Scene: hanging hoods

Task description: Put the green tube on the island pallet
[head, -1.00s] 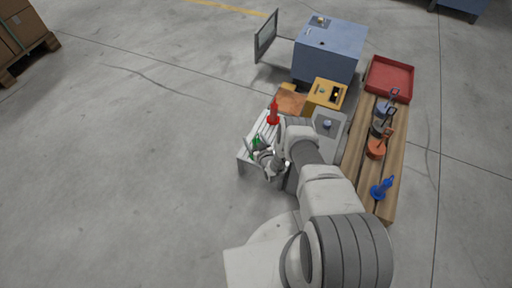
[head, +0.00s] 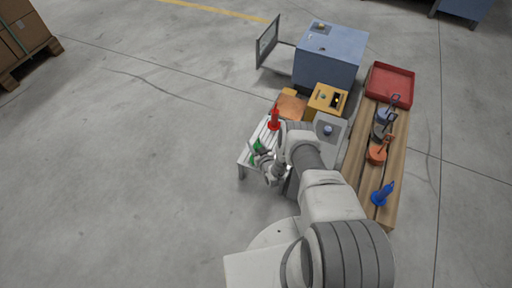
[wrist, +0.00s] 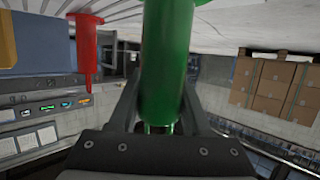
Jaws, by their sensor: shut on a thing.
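My gripper (head: 258,151) is low over the white slatted table and shut on the green tube (wrist: 167,65). In the wrist view the tube stands between both fingers, its far end cut off by the top edge. In the head view the green tube (head: 256,146) is small and partly hidden by my gripper; I cannot tell whether it touches the table. A red tube (head: 274,120) stands upright on the same table and also shows in the wrist view (wrist: 85,50).
The platform also bears a red tray (head: 391,84) and several handled items, including an orange one (head: 378,153). A yellow box (head: 327,98) and a blue-grey cabinet (head: 328,60) stand behind the white table (head: 247,159). Boxes on another pallet (head: 25,68) are at far left. The left floor is clear.

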